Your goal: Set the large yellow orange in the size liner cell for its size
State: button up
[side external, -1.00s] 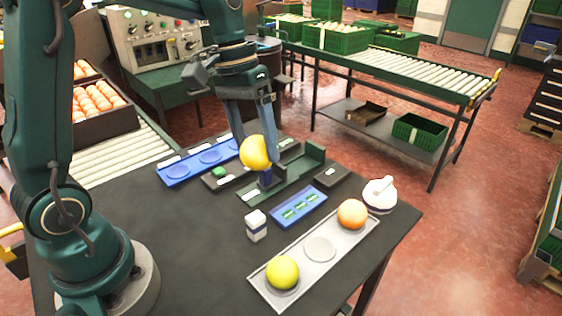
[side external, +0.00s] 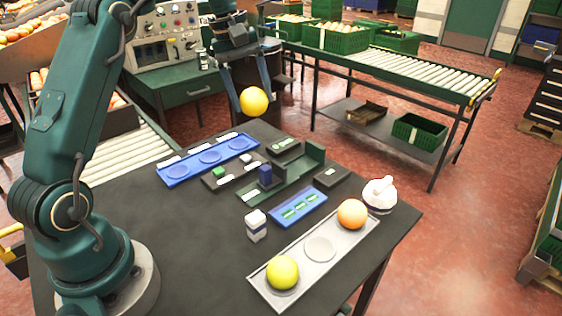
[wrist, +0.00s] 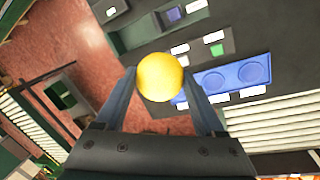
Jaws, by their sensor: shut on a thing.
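My gripper (side external: 250,97) is shut on the large yellow orange (side external: 254,101) and holds it in the air above the far side of the table. The orange also shows between the fingers in the wrist view (wrist: 160,77). The blue size liner (side external: 164,176) lies on the table, below and to the left of the orange in the side view. Its round cells look empty, and white labels lie along it. In the wrist view the blue liner (wrist: 234,76) is right of the orange; one end is partly hidden by a finger.
A pale tray (side external: 342,248) in front holds a yellow-green fruit (side external: 282,272) and an orange fruit (side external: 352,213). A dark green fixture with a blue block (side external: 265,175), a blue tray (side external: 299,207), a small white box (side external: 256,225) and a white round pot (side external: 379,195) stand nearby.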

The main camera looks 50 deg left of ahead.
jog(key=w+a+f+n+y, duration=0.1)
jog(key=w+a+f+n, duration=0.2)
jog(key=a+f+n, duration=0.2)
jog(key=shift+w+a+f+n, duration=0.4)
jog(key=shift+a+f, duration=0.55)
jog(key=shift+a, duration=1.25)
jog(key=shift+a+f, duration=0.35)
jog(key=shift+f, duration=0.15)
jog(key=shift+s+a+f+n, duration=0.2)
jog(key=shift+a+f, duration=0.25)
jog(key=shift+f, duration=0.4)
jog(key=shift+s+a+f+n, duration=0.1)
jog(key=shift+s+a+f, duration=0.1)
jog(key=shift+a+f, duration=0.45)
jog(key=shift+d+f, duration=0.2)
jog(key=shift+f, duration=1.3)
jog(key=shift+f, duration=0.6)
jog(key=o, duration=1.4)
